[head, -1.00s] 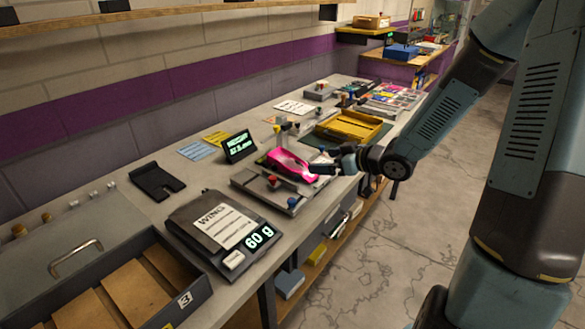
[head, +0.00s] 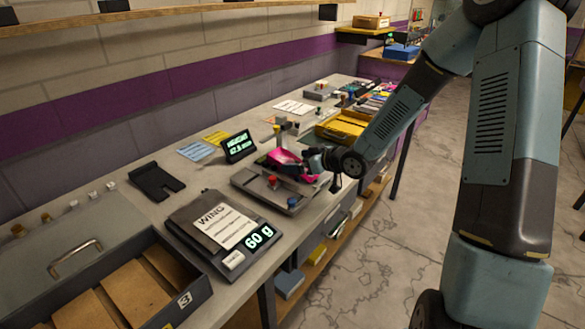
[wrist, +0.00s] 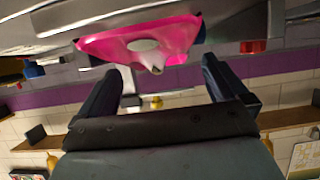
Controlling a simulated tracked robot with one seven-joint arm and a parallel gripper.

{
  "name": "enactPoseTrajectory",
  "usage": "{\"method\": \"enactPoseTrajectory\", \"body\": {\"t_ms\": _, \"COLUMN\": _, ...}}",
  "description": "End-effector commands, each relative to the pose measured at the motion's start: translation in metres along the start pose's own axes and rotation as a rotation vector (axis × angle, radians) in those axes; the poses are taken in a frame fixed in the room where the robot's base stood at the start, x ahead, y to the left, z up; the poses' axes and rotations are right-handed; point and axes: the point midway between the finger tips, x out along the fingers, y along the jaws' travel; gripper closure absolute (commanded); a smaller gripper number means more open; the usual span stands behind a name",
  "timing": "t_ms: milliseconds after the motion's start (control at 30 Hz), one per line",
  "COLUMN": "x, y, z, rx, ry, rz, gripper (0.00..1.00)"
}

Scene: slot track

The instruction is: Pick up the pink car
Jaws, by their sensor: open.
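The pink car (head: 284,156) sits on the grey device with red and blue knobs on the bench. In the head view my gripper partly covers its right end. In the wrist view, the car (wrist: 140,42) fills the upper middle, pink with a pale oval patch on it. My gripper (wrist: 160,70) is open, its two dark fingers spread on either side of the car's near end. Nothing shows gripped between them. In the head view my gripper (head: 308,162) is at the car's right side; whether it touches the car I cannot tell.
The grey device (head: 262,188) carries a red knob and a blue knob. A small green-lit display (head: 239,146) stands behind it. A scale (head: 224,232) reading 60 g is at the left front. A yellow tray (head: 342,128) lies behind my gripper. Thin posts (head: 277,135) rise behind the car.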

Motion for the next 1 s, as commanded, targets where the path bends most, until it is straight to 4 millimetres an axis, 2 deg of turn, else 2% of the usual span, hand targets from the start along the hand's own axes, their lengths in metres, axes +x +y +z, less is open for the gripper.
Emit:
{"method": "enactPoseTrajectory", "body": {"t_ms": 100, "x": 0.018, "y": 0.0, "z": 0.0, "rx": 0.0, "ry": -0.001, "rz": -0.002, "gripper": 0.0}}
{"method": "enactPoseTrajectory", "body": {"t_ms": 200, "x": 0.028, "y": 0.0, "z": 0.0, "rx": 0.001, "ry": -0.001, "rz": -0.001, "gripper": 0.0}}
{"method": "enactPoseTrajectory", "body": {"t_ms": 433, "x": 0.029, "y": 0.001, "z": 0.0, "rx": -0.001, "ry": -0.001, "rz": 0.0, "gripper": 0.0}}
{"method": "enactPoseTrajectory", "body": {"t_ms": 1000, "x": 0.029, "y": 0.0, "z": 0.0, "rx": -0.001, "ry": -0.001, "rz": -0.001, "gripper": 0.54}}
